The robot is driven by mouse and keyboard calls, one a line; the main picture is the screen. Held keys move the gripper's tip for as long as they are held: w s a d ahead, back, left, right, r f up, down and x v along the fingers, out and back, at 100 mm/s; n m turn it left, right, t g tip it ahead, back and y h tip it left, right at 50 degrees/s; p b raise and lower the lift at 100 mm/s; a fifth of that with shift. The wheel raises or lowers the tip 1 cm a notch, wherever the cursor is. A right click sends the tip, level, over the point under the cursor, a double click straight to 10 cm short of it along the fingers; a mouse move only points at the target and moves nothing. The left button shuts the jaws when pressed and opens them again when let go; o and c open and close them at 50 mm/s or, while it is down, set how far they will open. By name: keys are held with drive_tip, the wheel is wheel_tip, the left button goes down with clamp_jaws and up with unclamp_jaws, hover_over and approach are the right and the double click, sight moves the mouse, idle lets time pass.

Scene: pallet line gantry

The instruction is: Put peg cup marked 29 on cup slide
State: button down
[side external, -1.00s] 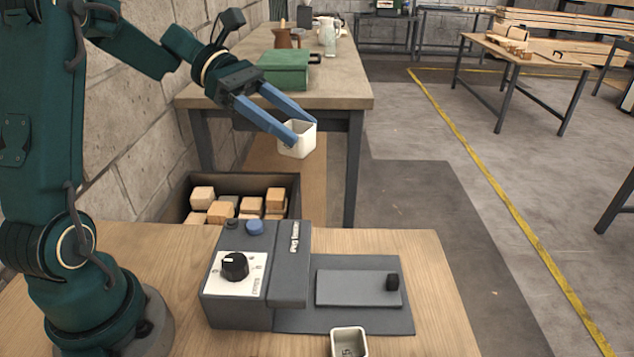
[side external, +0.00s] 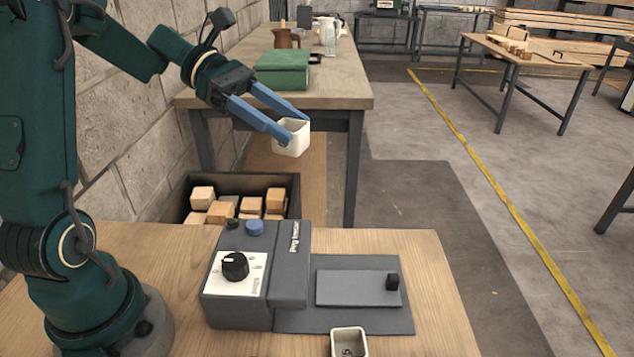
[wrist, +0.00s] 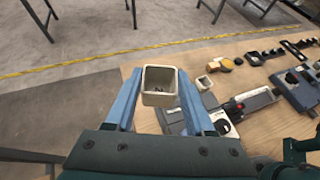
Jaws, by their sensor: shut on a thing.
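My gripper (side external: 294,127) is shut on a white square cup (side external: 290,142), holding it in the air above and behind the machine. In the wrist view the cup (wrist: 159,99) sits between the two blue fingers, its open top facing the camera. Dark marks show inside it, too small to read. The cup slide (side external: 352,288) is a grey plate with a black knob, on the darker base of the peg tester (side external: 285,262). Nothing stands on the slide. A second white cup (side external: 349,332) stands on the table at the front; its number is unclear.
The wooden table (side external: 420,265) carries the tester, which has a dial (side external: 235,266) and a blue button (side external: 254,228). A dark crate of wooden blocks (side external: 220,212) stands behind it. A back bench (side external: 358,97) holds a green box (side external: 283,70). The air above the slide is clear.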

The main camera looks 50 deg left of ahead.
drive_tip(key=d+f+m+g, duration=0.4)
drive_tip(key=d+g, duration=0.1)
drive_tip(key=d, duration=0.2)
drive_tip(key=w+d+f+m+g, duration=0.1)
drive_tip(key=d+f+m+g, duration=0.4)
drive_tip(key=d, duration=0.3)
drive_tip(key=shift+w, duration=0.15)
drive_tip(key=shift+d, duration=0.15)
drive_tip(key=x, duration=0.4)
drive_tip(key=w+x, duration=0.1)
drive_tip(key=x, duration=0.3)
drive_tip(key=w+f+x, duration=0.1)
drive_tip(key=x, duration=0.3)
drive_tip(key=shift+s+d+f, duration=0.15)
drive_tip(key=shift+d+f, duration=0.1)
drive_tip(key=shift+d, duration=0.25)
drive_tip(key=shift+d+f, duration=0.15)
drive_tip(key=shift+f, duration=1.75)
drive_tip(key=shift+f, duration=0.25)
